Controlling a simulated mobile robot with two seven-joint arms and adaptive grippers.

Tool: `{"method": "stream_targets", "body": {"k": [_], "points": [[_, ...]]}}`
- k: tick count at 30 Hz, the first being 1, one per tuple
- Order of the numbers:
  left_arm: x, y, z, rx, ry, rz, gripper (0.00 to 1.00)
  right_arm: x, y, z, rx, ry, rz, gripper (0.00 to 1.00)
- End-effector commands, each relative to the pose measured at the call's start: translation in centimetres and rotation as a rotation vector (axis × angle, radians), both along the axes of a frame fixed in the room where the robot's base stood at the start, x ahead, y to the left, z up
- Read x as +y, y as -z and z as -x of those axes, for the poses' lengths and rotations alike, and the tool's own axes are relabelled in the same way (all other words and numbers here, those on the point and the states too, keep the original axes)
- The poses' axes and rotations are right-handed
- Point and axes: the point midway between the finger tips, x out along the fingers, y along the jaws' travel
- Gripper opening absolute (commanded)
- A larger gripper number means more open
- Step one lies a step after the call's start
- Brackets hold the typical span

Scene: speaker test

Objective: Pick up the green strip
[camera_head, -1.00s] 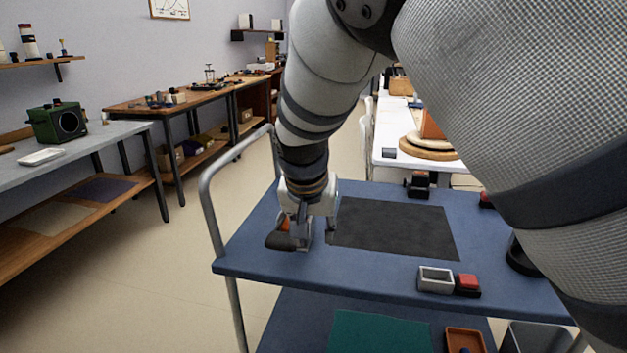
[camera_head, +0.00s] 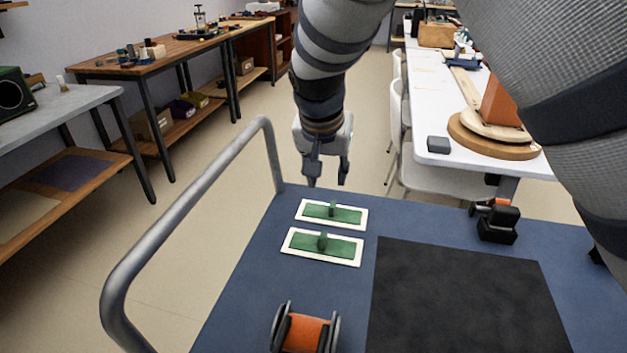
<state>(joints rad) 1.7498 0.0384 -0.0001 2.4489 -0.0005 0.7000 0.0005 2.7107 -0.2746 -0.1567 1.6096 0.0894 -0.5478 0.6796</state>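Two green strips with small upright green tabs lie in white frames on the blue cart top (camera_head: 232,315). The far green strip (camera_head: 348,215) is near the cart's back edge; the near green strip (camera_head: 343,248) lies just in front of it.
An orange spool (camera_head: 303,333) with dark flanges stands at the front. A black mat (camera_head: 462,300) lies to the right of the strips. A black and orange device (camera_head: 497,221) is at the back right. A grey rail (camera_head: 190,226) runs along the cart's left side.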

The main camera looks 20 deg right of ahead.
Motion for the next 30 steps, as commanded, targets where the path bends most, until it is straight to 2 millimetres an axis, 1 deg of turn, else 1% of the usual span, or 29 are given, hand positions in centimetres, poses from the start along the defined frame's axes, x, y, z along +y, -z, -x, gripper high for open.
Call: {"method": "stream_targets", "body": {"k": [1,3,6,11,15,18,20,26,27,30], "points": [[0.0,0.3,0.4,0.012,-0.001,-0.001,0.4,-0.2,1.2,-0.2,0.009,0.001,-0.001,0.33],[0.0,0.6,0.8,0.025,-0.001,-0.001,0.4,-0.6,3.0,-0.6,0.013,0.002,-0.001,0.33],[0.1,1.0,1.2,0.039,-0.001,-0.001,0.4,-1.2,5.0,-1.3,0.011,0.002,-0.001,0.33],[0.0,1.3,1.4,0.046,0.001,-0.001,0.4,-1.7,6.7,-2.0,0.006,0.001,0.0,0.33],[0.0,1.7,1.7,0.058,0.001,-0.001,0.4,-2.8,9.1,-2.9,0.008,0.002,-0.002,0.33],[0.0,1.9,2.0,0.066,0.001,-0.001,0.4,-3.2,10.5,-3.5,0.007,0.002,-0.001,0.33],[0.0,2.0,2.0,0.067,0.002,-0.001,0.4,-3.3,10.9,-3.6,0.005,0.001,0.0,0.33],[0.0,1.9,1.9,0.065,0.002,-0.001,0.4,-3.3,10.7,-3.7,0.001,0.0,0.0,0.33],[0.0,1.9,1.9,0.065,0.002,-0.001,0.4,-3.3,10.7,-3.7,0.001,0.001,0.0,0.29],[0.0,1.9,1.9,0.065,0.002,-0.001,0.4,-3.3,10.7,-3.7,0.001,0.0,0.0,0.11]]}}
